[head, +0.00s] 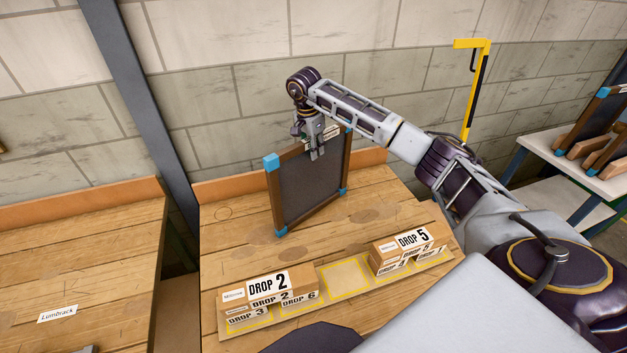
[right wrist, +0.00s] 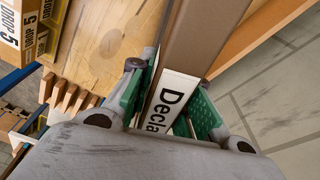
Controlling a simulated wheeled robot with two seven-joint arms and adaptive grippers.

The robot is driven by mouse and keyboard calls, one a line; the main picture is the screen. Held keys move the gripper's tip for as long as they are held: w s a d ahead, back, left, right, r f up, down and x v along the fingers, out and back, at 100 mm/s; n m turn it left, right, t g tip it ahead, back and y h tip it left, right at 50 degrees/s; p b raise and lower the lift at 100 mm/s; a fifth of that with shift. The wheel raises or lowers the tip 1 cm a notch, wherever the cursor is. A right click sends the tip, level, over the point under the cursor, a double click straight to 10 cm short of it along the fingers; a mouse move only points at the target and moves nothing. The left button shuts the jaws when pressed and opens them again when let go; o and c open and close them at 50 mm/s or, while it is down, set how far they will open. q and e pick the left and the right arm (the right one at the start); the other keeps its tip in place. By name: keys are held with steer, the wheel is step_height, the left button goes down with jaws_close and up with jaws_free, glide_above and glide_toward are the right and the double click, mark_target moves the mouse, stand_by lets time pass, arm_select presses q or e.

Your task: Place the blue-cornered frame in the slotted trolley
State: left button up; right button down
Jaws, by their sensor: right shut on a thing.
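The blue-cornered frame (head: 303,190) is a dark panel with a brown wooden border, standing upright over the wooden bench. I cannot tell whether its lower edge touches the bench. My right gripper (head: 318,150) is shut on its top edge, by a white label. In the right wrist view, the green finger pads of my right gripper (right wrist: 172,108) sit on both sides of the frame's brown border (right wrist: 198,40). The slotted trolley (head: 603,178) is at the far right, partly cut off, with wooden slot pieces and a dark framed panel on it. My left gripper is out of view.
Cartons marked DROP 2 (head: 268,289) and DROP 5 (head: 409,246) stand along the bench's front, with a yellow-outlined empty spot between them. A yellow post (head: 475,95) rises behind my right arm. A second bench (head: 80,260) is at left. A block wall stands behind.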

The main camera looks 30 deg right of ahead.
steer(key=shift+r, duration=0.2)
steer(key=shift+r, duration=0.7)
step_height(320, 180, up, 9)
steer(key=shift+f+b, duration=0.1)
steer(key=shift+b, duration=0.8)
step_height(320, 180, up, 7)
steer(key=p, duration=0.1)
steer(key=shift+r, duration=0.3)
stand_by(0.3)
